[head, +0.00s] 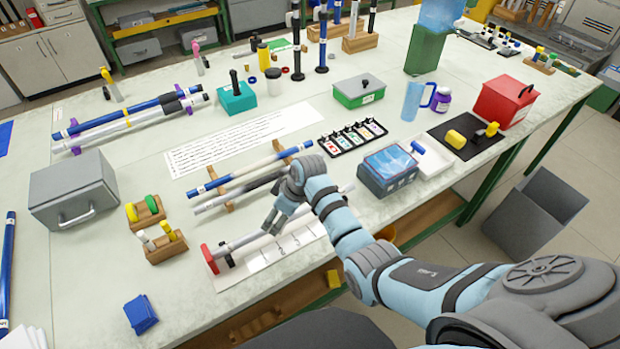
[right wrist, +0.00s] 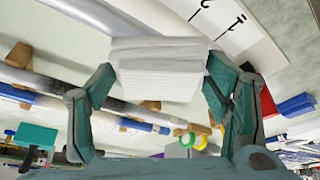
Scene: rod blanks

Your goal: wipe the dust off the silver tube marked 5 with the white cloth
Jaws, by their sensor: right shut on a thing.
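My right gripper (head: 272,225) is shut on a folded white cloth (right wrist: 155,68), clearest in the right wrist view. In the head view it is over a silver tube (head: 245,238) that lies along the front of the table, its left end at a red and black holder (head: 213,258). The gripper and arm hide part of this tube. I cannot tell whether the cloth touches it. Another silver tube (head: 235,196) lies behind it on wooden supports. I can read no 5 on either tube, and dust cannot be made out. My left gripper is not in view.
A blue and white tube (head: 235,172) lies behind the silver ones. A marked white sheet (head: 285,247) lies under the front tube. Small wooden blocks with coloured pegs (head: 165,247) and a grey box (head: 75,190) stand left. A blue bin (head: 388,172) stands right of my forearm.

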